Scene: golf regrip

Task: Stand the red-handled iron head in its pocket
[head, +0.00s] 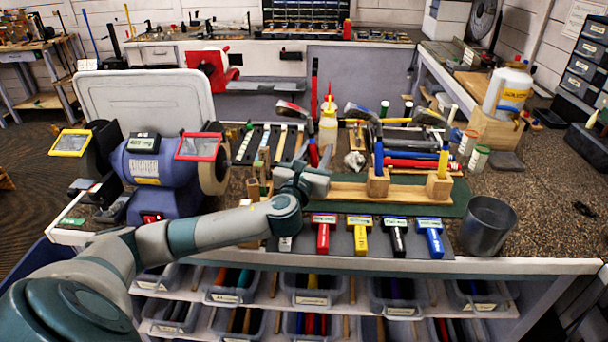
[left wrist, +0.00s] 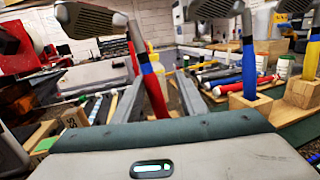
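The red-handled iron stands tilted, with its red handle (head: 313,155) low and grey head (head: 291,109) up to the left. In the left wrist view its red handle (left wrist: 154,88) has a blue band below the head (left wrist: 93,18). My left gripper (head: 310,177) is at its lower part; in the wrist view the fingers (left wrist: 160,97) are apart on either side of the handle, with a gap on the right. The handle's lower end and any pocket under it are hidden. A wooden board (head: 346,191) carries pocket blocks. My right gripper is out of view.
A blue-handled iron (head: 379,155) and a yellow-handled iron (head: 443,162) stand upright in wooden blocks (head: 378,184) to the right. A red-capped bottle (head: 328,130) stands behind.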

